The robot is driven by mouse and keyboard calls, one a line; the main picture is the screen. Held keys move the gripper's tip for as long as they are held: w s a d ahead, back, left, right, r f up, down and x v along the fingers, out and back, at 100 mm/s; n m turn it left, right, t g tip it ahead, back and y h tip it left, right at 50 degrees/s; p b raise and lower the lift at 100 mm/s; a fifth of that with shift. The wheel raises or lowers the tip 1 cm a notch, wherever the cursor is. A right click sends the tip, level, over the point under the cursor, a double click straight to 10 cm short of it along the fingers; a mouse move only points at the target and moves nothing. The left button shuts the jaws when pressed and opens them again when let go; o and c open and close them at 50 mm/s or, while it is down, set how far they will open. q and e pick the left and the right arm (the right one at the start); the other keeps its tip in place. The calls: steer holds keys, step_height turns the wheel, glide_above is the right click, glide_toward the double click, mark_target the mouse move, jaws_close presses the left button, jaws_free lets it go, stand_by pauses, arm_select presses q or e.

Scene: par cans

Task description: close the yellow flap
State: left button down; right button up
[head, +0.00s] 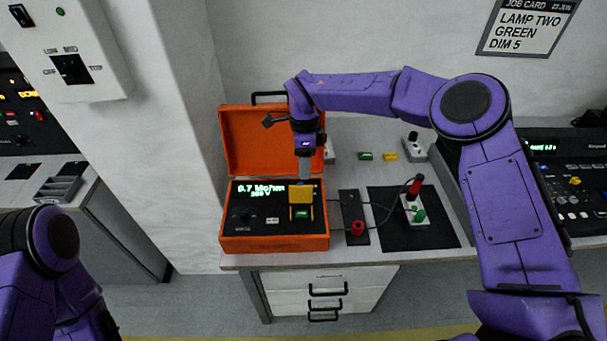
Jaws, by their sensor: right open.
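The yellow flap (301,194) is on the right part of the panel of an open orange case (274,243). It looks raised, and a green button (302,213) in a yellow frame shows just in front of it. My right gripper (305,179) points down just behind and above the flap, close to its top edge; I cannot tell whether they touch. It is open, with nothing seen in it, though its fingers overlap in this view. My left arm shows at the lower left, but its gripper is not in view.
The case's orange lid (255,140) stands open at the back. Right of the case are a dark strip with a red plug (358,228), a loose cable, and a black mat (437,232) with a small box bearing red and green plugs (414,207). A white pillar stands left.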

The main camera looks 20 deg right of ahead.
mark_target(303, 184)
steer(key=f, duration=0.2)
steer(key=s+a+f+p, duration=0.1)
steer(key=f, duration=0.2)
steer(key=shift+w+f, duration=0.3)
steer(key=shift+w, duration=0.1)
steer(key=shift+d+f, duration=0.1)
steer(key=shift+f, duration=0.05)
steer(key=shift+s+d, duration=0.1)
steer(key=shift+s, duration=0.1)
jaws_close()
